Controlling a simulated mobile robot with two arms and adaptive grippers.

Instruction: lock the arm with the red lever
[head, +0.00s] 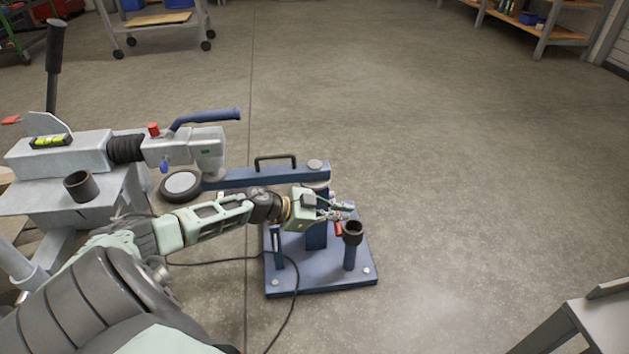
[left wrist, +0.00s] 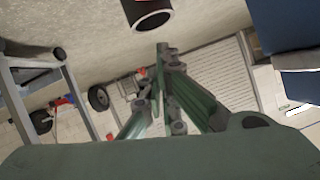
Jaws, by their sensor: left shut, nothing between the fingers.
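The blue arm (head: 250,178) is a flat horizontal bar with a black handle (head: 275,159), reaching left from the top of a post on a blue base plate (head: 325,273). The red lever (head: 338,229) is a small red piece beside the post, just under my left gripper (head: 348,211) and left of a dark cup on a short post. My left gripper is shut and empty; I cannot tell whether it touches the lever. In the left wrist view its fingertips (left wrist: 163,48) come together below the dark cup (left wrist: 148,12).
A grey trailer coupling (head: 182,147) with a blue handle and red button stands at the left, a black wheel (head: 181,186) beside it. A black cable crosses the floor by the base. A grey table (head: 600,318) is at the lower right.

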